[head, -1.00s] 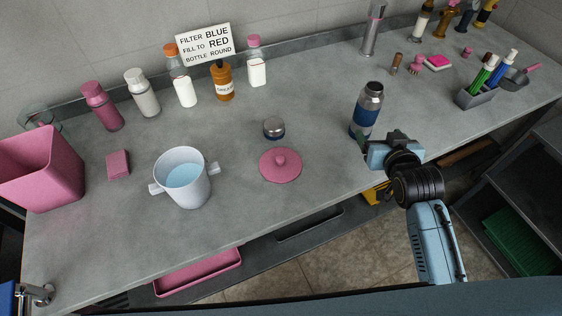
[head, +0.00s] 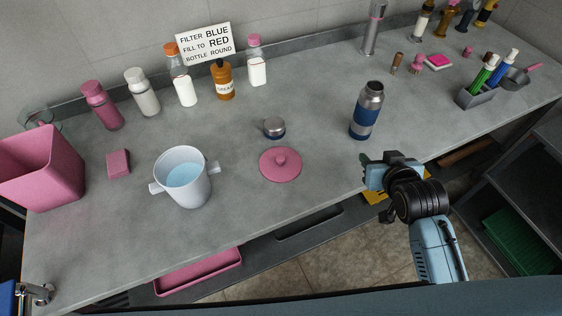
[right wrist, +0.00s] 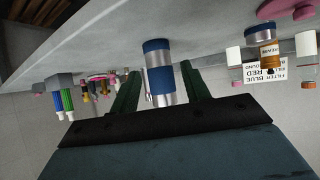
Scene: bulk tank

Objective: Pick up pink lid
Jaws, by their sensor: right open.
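The pink lid (head: 280,168), a round disc with a small knob, lies knob up on the grey counter, right of the white two-handled pot (head: 186,180). A pink disc, seemingly the lid (right wrist: 282,8), shows at the top right of the right wrist view. My right gripper (head: 369,170) is open and empty at the counter's front edge, right of the lid and well apart from it. In the right wrist view its two dark green fingers (right wrist: 158,80) are spread, with the blue and steel bottle (right wrist: 158,62) behind the gap. My left gripper is not in view.
The upright bottle (head: 367,112) stands just beyond my right gripper. A small steel-topped jar (head: 274,128) sits behind the lid. A pink bin (head: 42,168) and sponge (head: 118,163) are at left. Several bottles line the wall. Counter between lid and gripper is clear.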

